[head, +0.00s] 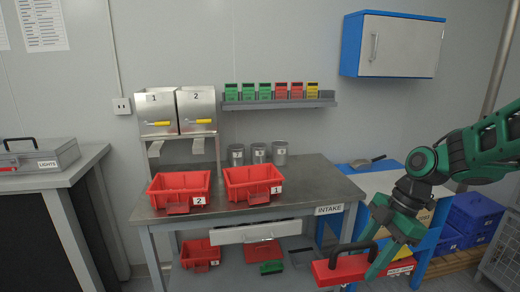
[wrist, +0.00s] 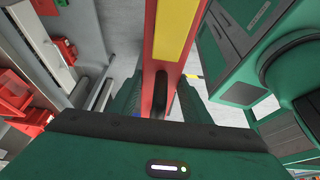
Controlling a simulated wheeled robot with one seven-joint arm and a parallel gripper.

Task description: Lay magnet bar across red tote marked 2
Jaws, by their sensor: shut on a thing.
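My gripper (head: 378,252) is at the lower right in the head view, shut on the black handle of the red magnet bar (head: 340,270). The bar is held in the air in front of the table's right end. In the wrist view the bar (wrist: 148,75) runs away between the fingers, with a yellow panel on it. The red tote marked 2 (head: 180,187) stands on the left of the metal table, left of and beyond my gripper. Its inside looks empty from here, though the front wall hides part of it.
The red tote marked 1 (head: 252,180) stands right of tote 2 on the metal table (head: 225,218). Several grey cans (head: 258,153) and two numbered hoppers (head: 176,110) stand behind. A blue bench (head: 375,180) with a scoop is at right.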

